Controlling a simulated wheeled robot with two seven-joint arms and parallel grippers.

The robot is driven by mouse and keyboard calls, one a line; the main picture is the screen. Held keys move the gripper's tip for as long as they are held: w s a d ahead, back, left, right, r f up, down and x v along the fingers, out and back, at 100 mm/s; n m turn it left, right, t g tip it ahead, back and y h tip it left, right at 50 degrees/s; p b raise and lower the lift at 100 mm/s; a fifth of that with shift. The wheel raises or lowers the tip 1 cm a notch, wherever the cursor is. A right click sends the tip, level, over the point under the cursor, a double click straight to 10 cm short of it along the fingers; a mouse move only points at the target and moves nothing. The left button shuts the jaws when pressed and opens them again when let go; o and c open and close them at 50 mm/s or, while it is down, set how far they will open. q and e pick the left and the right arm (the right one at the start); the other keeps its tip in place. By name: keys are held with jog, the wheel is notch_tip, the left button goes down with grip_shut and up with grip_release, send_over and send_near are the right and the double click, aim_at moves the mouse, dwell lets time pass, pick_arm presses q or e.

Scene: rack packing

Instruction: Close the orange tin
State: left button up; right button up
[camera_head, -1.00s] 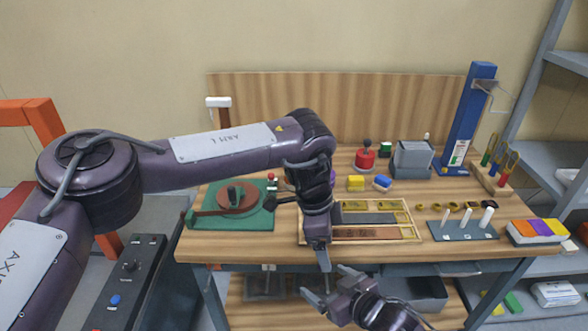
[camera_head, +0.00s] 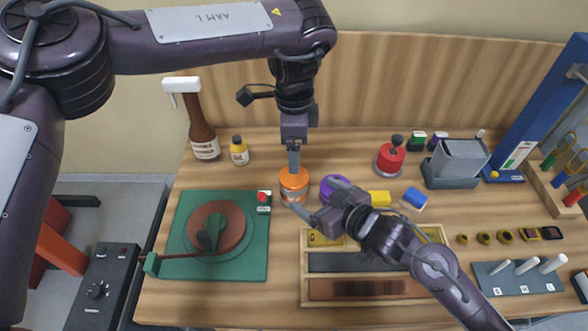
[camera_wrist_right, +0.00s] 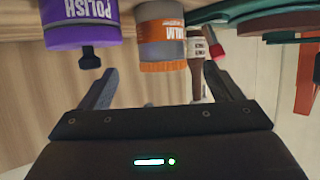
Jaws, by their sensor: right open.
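The orange tin (camera_head: 294,185) stands upright on the bench, orange at top and bottom with a grey band between. In the right wrist view, which is upside down, the tin (camera_wrist_right: 162,45) is labelled BALM. My left gripper (camera_head: 293,164) points straight down at its top; its fingers are edge-on, so I cannot tell if they grip or touch the lid. My right gripper (camera_head: 313,197) is open, low at the tin's front right. In the wrist view its fingers (camera_wrist_right: 161,78) lie either side of the tin, with gaps visible. Whether the lid is fully seated is unclear.
A purple polish tin (camera_head: 335,184) stands close right of the orange tin, partly behind my right gripper; it also shows in the wrist view (camera_wrist_right: 80,25). A green board (camera_head: 190,262) with a red button (camera_head: 264,197) lies left. A wooden tray (camera_head: 305,290) lies in front.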

aim_at(303, 188)
pick_arm(q)
jog(key=shift+s+r, duration=0.2)
jog(key=shift+s, duration=0.15)
pick_arm(e)
jog(key=shift+s+r, duration=0.15)
jog(key=shift+s, duration=0.2)
pick_arm(q)
jog(key=shift+w, duration=0.15)
pick_arm(e)
jog(key=x, duration=0.8)
jog(key=shift+w, duration=0.15)
